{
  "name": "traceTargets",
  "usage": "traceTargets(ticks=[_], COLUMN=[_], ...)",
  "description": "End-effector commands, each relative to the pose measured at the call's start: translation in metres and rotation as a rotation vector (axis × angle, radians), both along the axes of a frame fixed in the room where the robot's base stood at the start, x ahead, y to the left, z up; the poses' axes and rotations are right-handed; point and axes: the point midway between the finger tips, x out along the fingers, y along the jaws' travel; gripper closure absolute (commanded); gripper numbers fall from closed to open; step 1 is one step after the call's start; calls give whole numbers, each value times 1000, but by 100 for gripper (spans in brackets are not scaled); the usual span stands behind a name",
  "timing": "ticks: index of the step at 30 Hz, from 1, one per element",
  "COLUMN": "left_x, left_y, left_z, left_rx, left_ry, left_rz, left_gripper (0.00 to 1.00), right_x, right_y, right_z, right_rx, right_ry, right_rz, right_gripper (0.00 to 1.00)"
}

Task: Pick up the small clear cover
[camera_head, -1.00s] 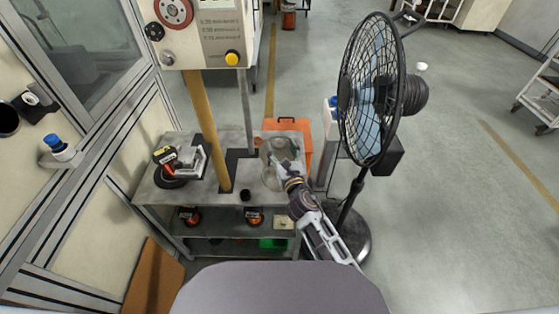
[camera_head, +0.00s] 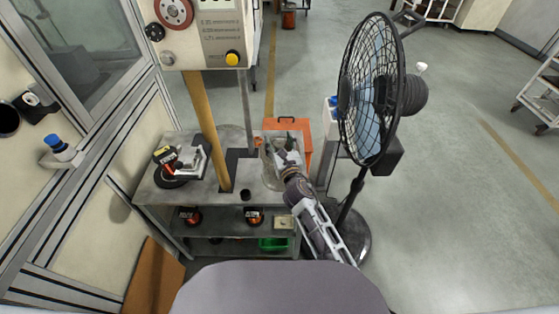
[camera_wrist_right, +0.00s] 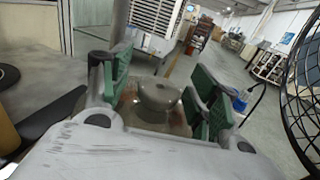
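The small clear cover (camera_head: 268,172) is a see-through, jar-like dome on the right end of the grey bench top. My right gripper (camera_head: 287,154) is over its upper right part and hides some of it. In the right wrist view, the cover (camera_wrist_right: 158,105) shows as a rounded clear shape between the green-padded fingers of my right gripper (camera_wrist_right: 163,98). The fingers are spread, one on each side of it. Whether either pad touches the cover cannot be told. My left gripper is not in view.
A black floor fan (camera_head: 372,90) stands close to the right of my arm. An orange box (camera_head: 298,127) is behind the bench end. A yellow post (camera_head: 208,135) rises left of the cover. A tool (camera_head: 180,162) lies on the bench's left side.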

Motion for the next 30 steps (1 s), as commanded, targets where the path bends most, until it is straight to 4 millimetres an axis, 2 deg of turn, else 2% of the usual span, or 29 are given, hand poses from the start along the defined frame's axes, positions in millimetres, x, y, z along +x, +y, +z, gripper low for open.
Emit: traceTargets(ticks=[1, 12, 14, 25, 30], left_x=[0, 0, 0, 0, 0], left_y=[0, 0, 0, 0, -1], left_z=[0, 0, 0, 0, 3], left_rx=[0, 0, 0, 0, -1], left_ry=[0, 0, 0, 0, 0], left_rz=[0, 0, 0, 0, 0], left_gripper=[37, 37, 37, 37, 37], right_x=[0, 0, 0, 0, 1], right_y=[0, 0, 0, 0, 0], right_z=[0, 0, 0, 2, 8], right_rx=[0, 0, 0, 1, 0], right_ry=[0, 0, 0, -2, -4], right_rz=[0, 0, 0, 0, 0], right_gripper=[46, 94, 100, 100, 100])
